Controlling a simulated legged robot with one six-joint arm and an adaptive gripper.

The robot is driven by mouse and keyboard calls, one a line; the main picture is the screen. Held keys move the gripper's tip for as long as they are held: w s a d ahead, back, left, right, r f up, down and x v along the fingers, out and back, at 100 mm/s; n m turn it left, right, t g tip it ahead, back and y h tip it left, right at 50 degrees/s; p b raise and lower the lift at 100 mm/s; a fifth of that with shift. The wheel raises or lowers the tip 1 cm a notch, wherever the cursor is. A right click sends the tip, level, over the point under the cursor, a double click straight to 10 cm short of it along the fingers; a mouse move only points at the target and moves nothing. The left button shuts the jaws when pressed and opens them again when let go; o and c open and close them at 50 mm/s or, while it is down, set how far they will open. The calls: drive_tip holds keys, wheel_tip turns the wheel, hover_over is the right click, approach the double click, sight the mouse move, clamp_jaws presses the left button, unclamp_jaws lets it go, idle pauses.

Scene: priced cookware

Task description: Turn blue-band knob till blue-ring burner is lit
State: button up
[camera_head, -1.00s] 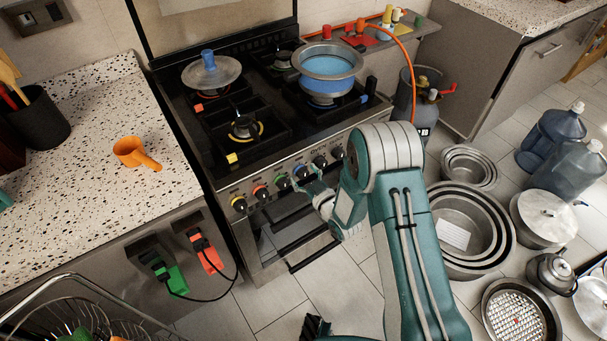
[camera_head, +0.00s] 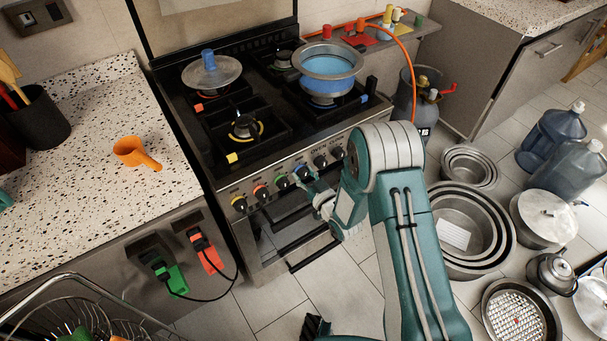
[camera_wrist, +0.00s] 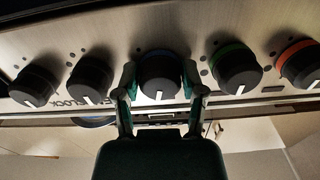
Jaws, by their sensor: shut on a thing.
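The blue-band knob (camera_wrist: 160,76) is on the stove's front panel, centred in the wrist view. My gripper (camera_wrist: 160,70) has one finger on each side of it and is shut on it. The knob's white mark points down in the wrist view. In the head view my gripper (camera_head: 312,187) is at the front panel and partly covers the knob (camera_head: 301,173). The blue-ring burner (camera_head: 322,100) is at the right of the cooktop, under a wide metal pot (camera_head: 328,62), beside a blue tag (camera_head: 364,98). I cannot make out a flame there.
The green-band knob (camera_wrist: 236,68) and red-band knob (camera_wrist: 299,64) are on the right in the wrist view; plain black knobs (camera_wrist: 89,80) are on the left. The oven handle (camera_head: 315,254) is below my gripper. Nested pots (camera_head: 470,228) stand on the floor at right.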

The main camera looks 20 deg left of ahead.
drive_tip(key=m, duration=0.4)
drive_tip(key=shift+r+m, duration=0.1)
drive_tip(key=shift+m, duration=0.2)
drive_tip(key=m, duration=0.4)
drive_tip(key=shift+m, duration=0.3)
drive_tip(key=m, duration=0.4)
drive_tip(key=shift+w+d+m, duration=0.1)
drive_tip(key=shift+d+m, duration=0.05)
drive_tip(key=shift+m, duration=1.65)
drive_tip(key=o, duration=1.1)
drive_tip(key=shift+f, duration=0.2)
drive_tip(key=shift+o, duration=0.2)
drive_tip(key=shift+r, duration=0.1)
